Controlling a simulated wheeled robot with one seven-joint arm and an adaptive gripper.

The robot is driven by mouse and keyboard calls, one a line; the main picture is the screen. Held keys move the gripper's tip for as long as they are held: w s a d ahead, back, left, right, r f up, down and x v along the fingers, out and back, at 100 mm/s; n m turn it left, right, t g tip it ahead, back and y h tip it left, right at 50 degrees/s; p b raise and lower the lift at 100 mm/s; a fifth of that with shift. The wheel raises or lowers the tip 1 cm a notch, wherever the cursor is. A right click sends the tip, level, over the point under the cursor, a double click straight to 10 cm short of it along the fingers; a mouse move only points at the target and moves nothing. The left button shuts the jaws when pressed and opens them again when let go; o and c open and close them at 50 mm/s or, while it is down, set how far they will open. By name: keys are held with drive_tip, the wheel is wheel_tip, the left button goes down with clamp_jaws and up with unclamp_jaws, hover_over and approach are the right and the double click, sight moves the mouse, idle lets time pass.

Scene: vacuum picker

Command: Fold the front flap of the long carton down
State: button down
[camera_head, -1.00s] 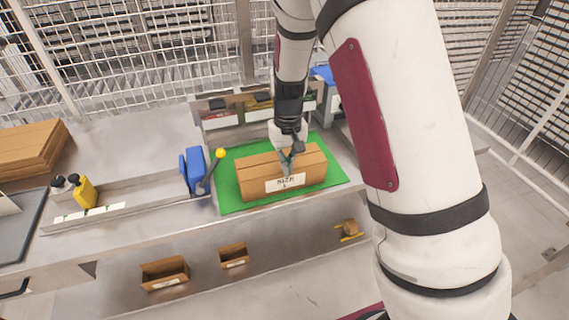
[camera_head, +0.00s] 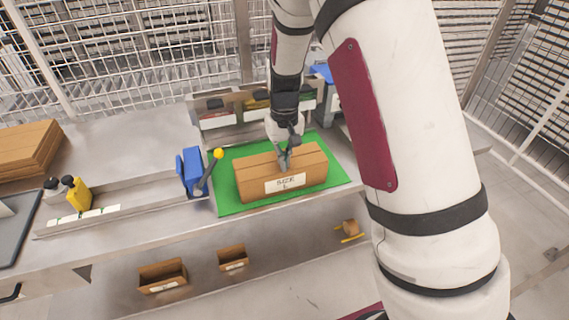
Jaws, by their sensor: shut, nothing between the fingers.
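The long carton (camera_head: 306,174) lies on a green mat (camera_head: 227,203) on the metal workbench. It is brown, with a white printed label (camera_head: 285,184) on its front face. Its top looks flat, with a seam running lengthwise. I cannot tell the front flap apart from the rest of the top at this size. My gripper (camera_head: 284,163) is shut and empty, pointing down at the middle of the carton's top. Its fingertips look to be at or just above the top near the seam; contact is unclear. My gripper hides a small part of the top.
A blue device (camera_head: 193,172) with a yellow-knobbed lever (camera_head: 218,154) stands left of the mat. Bins (camera_head: 217,112) stand behind it. Yellow bottle (camera_head: 78,195) and stacked brown boards (camera_head: 27,150) are at left. Small open boxes (camera_head: 162,276) sit on the lower shelf.

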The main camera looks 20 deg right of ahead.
drive_tip(key=shift+w+f+b, duration=0.35)
drive_tip(key=shift+w+b, duration=0.1)
drive_tip(key=shift+w, duration=0.25)
drive_tip(key=shift+s+f, duration=0.1)
drive_tip(key=shift+f, duration=0.15)
idle(0.5)
wheel_tip(320, 180, up, 8)
drive_tip(key=p, duration=0.2)
drive_tip(key=shift+r, duration=0.15)
idle(0.5)
idle(0.3)
